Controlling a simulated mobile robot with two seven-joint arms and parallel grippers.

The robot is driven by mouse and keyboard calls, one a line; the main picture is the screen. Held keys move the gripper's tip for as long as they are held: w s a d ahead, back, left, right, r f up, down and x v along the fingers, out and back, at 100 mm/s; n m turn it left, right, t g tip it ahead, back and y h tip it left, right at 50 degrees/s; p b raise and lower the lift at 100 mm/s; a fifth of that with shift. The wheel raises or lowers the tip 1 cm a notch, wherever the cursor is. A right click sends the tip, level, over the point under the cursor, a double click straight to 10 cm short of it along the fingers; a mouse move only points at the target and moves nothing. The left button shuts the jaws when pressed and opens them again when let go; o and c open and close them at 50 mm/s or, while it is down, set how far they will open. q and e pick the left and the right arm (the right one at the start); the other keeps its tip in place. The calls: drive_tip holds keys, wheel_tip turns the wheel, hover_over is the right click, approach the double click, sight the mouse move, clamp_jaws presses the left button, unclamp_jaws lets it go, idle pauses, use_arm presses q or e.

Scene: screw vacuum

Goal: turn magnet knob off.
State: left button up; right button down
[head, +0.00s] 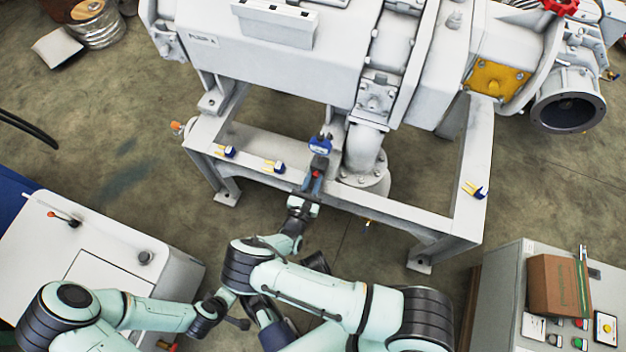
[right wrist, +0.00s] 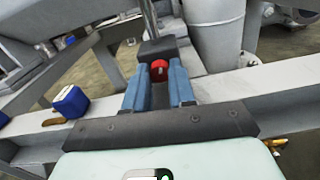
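The magnet base is a dark block (right wrist: 158,48) with a round red knob (right wrist: 159,70) on its near face. In the head view the dark base with a blue device (head: 320,146) above it stands on the front beam of the grey frame. My right gripper (head: 314,186) reaches up to it from below. In the right wrist view its two blue fingers (right wrist: 158,82) lie close on either side of the knob, with little or no gap, and appear shut on it. My left arm is at the lower left; its fingers cannot be made out.
The white pump machine (head: 270,65) sits on the grey frame (head: 400,213). Small blue-and-yellow fittings (head: 275,167) lie on the front beam; one shows left in the wrist view (right wrist: 70,101). A control cabinet (head: 510,285) with a cardboard box (head: 556,285) stands right, a white cart (head: 110,250) left.

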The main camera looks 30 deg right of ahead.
use_arm(q)
drive_tip(key=shift+s+d+r, duration=0.15)
drive_tip(key=shift+s+r, duration=0.05)
drive_tip(key=shift+s, duration=0.1)
use_arm(e)
drive_tip(key=shift+n, duration=2.1)
drive_tip(key=c, duration=0.9)
unclamp_jaws()
drive_tip(key=shift+c, duration=0.2)
use_arm(q)
drive_tip(key=shift+s+d+r+g+p, duration=0.25)
drive_tip(key=shift+s+r+p, duration=0.15)
drive_tip(key=shift+s+p, duration=0.1)
drive_tip(key=shift+s+d+r+g+p, duration=0.15)
drive_tip(key=shift+s+d+r+p, duration=0.15)
drive_tip(key=shift+s, duration=0.2)
use_arm(e)
drive_tip(key=v, duration=1.3)
drive_tip(key=shift+s+a, duration=0.15)
drive_tip(key=shift+s, duration=0.05)
